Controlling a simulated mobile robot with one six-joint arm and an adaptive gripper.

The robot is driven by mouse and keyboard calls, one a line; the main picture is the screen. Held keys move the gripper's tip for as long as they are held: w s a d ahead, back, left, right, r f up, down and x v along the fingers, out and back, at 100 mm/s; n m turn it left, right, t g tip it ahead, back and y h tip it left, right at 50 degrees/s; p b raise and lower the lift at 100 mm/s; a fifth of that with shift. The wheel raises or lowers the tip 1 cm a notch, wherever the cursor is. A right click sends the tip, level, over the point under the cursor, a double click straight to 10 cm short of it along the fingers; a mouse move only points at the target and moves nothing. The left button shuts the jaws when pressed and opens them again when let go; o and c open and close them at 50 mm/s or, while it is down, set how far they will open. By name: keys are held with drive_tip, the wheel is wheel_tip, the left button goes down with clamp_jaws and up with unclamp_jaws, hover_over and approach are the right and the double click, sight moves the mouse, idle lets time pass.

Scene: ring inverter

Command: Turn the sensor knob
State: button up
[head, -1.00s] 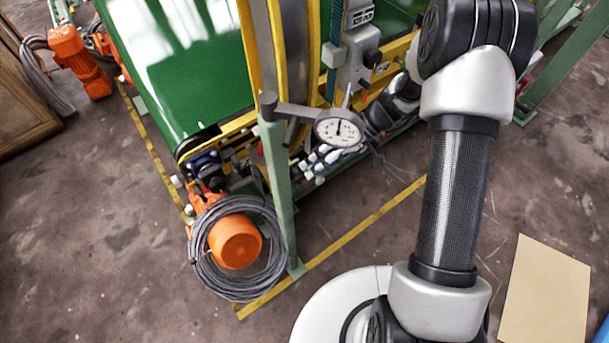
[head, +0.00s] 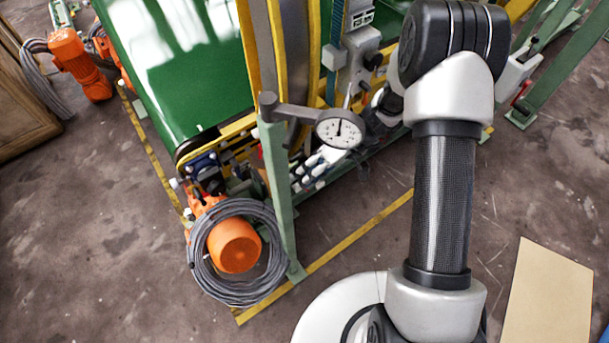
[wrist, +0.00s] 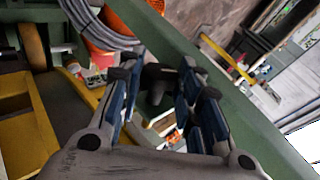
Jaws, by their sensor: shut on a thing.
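In the wrist view, a dark knob (wrist: 155,79) with a wide top sits between the two blue-padded fingers of my gripper (wrist: 157,84). The fingers are shut on it from both sides. Its mount is mostly hidden by the fingers.
A green post (head: 277,190) carries the gauge arm close to my gripper. An orange motor (head: 234,246) with a grey cable coil (head: 213,283) stands at its foot. The green conveyor belt (head: 185,65) lies behind.

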drive_tip(key=shift+c, duration=1.2)
drive_tip(key=shift+f+y+b, duration=0.2)
drive_tip(key=shift+y+b, duration=0.1)
drive_tip(key=shift+b, duration=0.2)
drive_tip(key=shift+w+g+y+b, duration=0.1)
drive_tip(key=shift+g+y+b, duration=0.2)
drive_tip(key=shift+g+b, duration=0.2)
drive_tip(key=shift+r, duration=0.15)
drive_tip(key=o, duration=0.8)
drive_tip(key=shift+d, duration=0.1)
